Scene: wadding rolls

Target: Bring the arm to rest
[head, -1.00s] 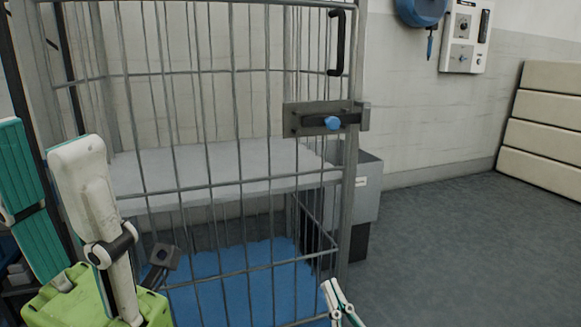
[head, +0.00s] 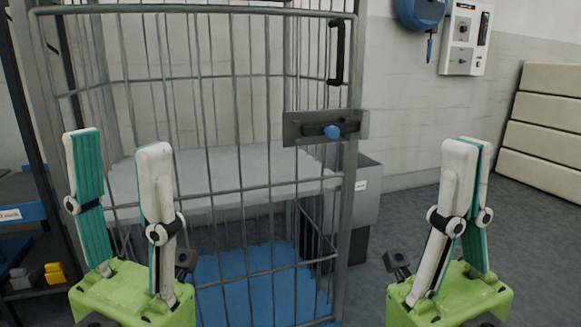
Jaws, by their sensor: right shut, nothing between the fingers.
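My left gripper (head: 118,142), with a lime-green body and white-and-teal fingers, points up at the left of the head view. Its fingers stand apart with nothing between them, in front of the cage's left part. My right gripper (head: 470,148), of the same kind, points up at the lower right. Its fingers are together with nothing held. The cage gate looks shut.
Inside the cage are a pale shelf (head: 225,172) and a blue floor (head: 262,285). A grey bin (head: 366,195) stands behind its right side. A rack with a blue shelf edge (head: 28,212) is at far left. Folded cream panels (head: 540,130) lean at the right. Grey floor (head: 530,235) is clear.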

